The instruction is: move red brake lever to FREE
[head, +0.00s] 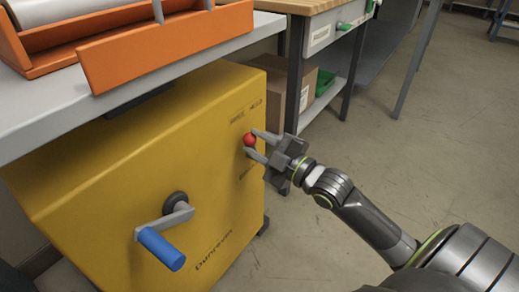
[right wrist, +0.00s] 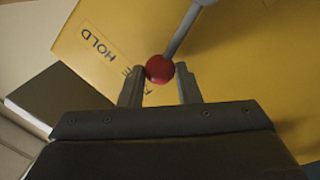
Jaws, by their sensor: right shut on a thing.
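The red ball knob of the brake lever (head: 250,139) shows on the right side of the yellow machine housing (head: 110,160). My right gripper (head: 253,144) is shut on it, with one finger on each side. In the right wrist view the red knob (right wrist: 159,69) sits between the fingertips, nearer the left one. A grey lever shaft (right wrist: 186,28) runs from it to the upper right. The word HOLD (right wrist: 98,46) is printed on the yellow panel left of the knob. Another label below it is partly hidden by the knob and left finger. My left gripper is not in view.
A crank with a blue handle (head: 161,248) sticks out from the housing at lower left. An orange tray (head: 165,48) overhangs above on the grey bench. A wooden-topped workbench (head: 290,5) with a cardboard box (head: 300,97) stands behind. The floor at right is clear.

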